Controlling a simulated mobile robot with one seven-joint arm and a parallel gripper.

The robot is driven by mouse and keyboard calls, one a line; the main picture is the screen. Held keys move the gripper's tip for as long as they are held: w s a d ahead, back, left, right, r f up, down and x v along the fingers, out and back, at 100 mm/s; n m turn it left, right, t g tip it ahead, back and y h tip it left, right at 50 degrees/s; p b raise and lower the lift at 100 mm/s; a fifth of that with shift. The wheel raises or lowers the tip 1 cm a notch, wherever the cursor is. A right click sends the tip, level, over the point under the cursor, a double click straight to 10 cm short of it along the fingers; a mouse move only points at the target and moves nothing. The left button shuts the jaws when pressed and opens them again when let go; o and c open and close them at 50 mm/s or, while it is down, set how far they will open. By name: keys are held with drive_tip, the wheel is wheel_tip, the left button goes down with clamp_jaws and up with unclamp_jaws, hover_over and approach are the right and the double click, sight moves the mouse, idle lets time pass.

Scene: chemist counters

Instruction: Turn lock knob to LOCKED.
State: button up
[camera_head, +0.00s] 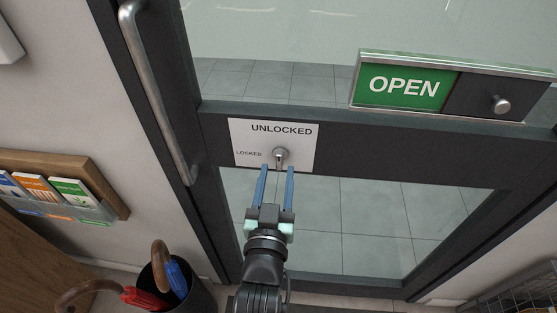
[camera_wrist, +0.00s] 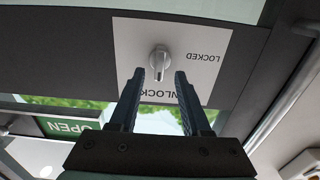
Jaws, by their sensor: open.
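The lock knob (camera_head: 281,155) is a small silver knob on a white plate (camera_head: 300,155) on the dark door frame. The plate reads UNLOCKED above the knob and LOCKED to its left. In the wrist view the plate is upside down, and the knob (camera_wrist: 159,61) has its pointer toward the UNLOCKED word, which my fingers partly cover. My gripper (camera_head: 276,170) is open, with its two blue fingers pointing at the plate just below the knob. In the wrist view my gripper (camera_wrist: 154,78) shows nothing between its fingertips; the knob lies just beyond them.
A green OPEN sign (camera_head: 404,86) with a sliding dark panel and small knob (camera_head: 500,104) is at upper right. A long door handle (camera_head: 158,90) runs along the left side. A bin with umbrellas (camera_head: 168,284) and a leaflet rack (camera_head: 62,190) stand at left.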

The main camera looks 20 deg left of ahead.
sight(279, 163)
drive_tip(key=shift+x, duration=1.7)
drive_tip(key=shift+c, duration=0.3)
clamp_jaws()
